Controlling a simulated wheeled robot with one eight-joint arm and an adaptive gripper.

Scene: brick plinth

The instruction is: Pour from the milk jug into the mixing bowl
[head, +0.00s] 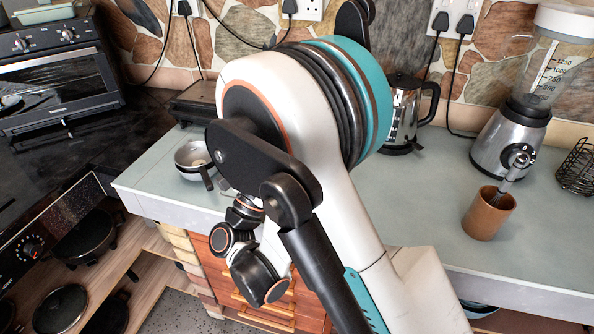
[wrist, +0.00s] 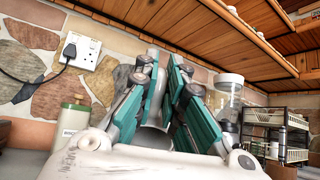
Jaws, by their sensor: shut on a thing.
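My gripper (wrist: 167,80) shows in the wrist view with its teal and dark fingers shut on a pale grey, rounded thing, which I take to be the milk jug (wrist: 153,112). Only part of it shows between the fingers, so its tilt and contents cannot be told. In the head view a shiny metal bowl (head: 189,157), apparently the mixing bowl, stands near the left end of the counter, pale inside. A small dark part overlaps its near side. My arm hides most of the gripper there, and whether milk is flowing is not visible.
A dark appliance (head: 193,103) stands behind the bowl. Wooden shelves (wrist: 215,35) overhang in the wrist view.

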